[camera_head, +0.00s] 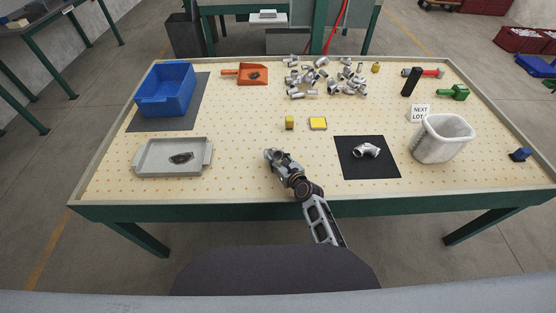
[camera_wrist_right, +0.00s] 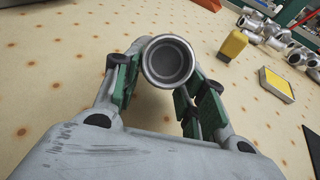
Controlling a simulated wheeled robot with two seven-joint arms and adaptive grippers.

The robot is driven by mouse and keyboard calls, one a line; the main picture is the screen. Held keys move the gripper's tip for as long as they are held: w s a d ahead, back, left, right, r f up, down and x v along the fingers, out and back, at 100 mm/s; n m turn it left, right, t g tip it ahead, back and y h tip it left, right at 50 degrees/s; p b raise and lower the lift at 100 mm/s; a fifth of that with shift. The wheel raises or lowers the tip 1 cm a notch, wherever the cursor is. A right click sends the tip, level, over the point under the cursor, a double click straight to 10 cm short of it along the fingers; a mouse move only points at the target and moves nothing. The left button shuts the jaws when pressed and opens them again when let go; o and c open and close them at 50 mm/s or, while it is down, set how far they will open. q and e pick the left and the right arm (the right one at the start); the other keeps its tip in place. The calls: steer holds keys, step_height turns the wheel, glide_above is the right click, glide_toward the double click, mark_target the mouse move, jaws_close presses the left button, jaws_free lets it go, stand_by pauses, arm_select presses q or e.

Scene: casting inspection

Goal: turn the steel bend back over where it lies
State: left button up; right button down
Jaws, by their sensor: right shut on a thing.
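My right gripper (camera_head: 276,160) is over the front middle of the table, its arm coming in from the front edge. In the right wrist view its green-padded fingers (camera_wrist_right: 160,88) are shut on a steel bend (camera_wrist_right: 168,62). One round open end of the bend faces the wrist camera; the rest of it is mostly hidden behind that end. In the head view the held bend is small and partly covered by the gripper, and I cannot tell whether it touches the table. Another steel bend (camera_head: 367,150) lies on a black mat (camera_head: 352,170) to the right. My left gripper is not in view.
A yellow block (camera_head: 290,122) and a yellow-topped square (camera_head: 318,124) lie beyond the gripper. Several steel fittings (camera_head: 325,80) are heaped at the back. A grey tray (camera_head: 143,166) and blue bin (camera_head: 150,105) stand left; a white bin (camera_head: 427,150) stands right. Board around the gripper is clear.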

steer(key=shift+f, duration=0.3)
stand_by(0.4)
steer(key=c, duration=0.9)
jaws_free()
steer(key=shift+o, duration=0.7)
steer(key=shift+f, duration=0.1)
steer(key=shift+s, duration=0.2)
steer(key=shift+v, duration=5.8)
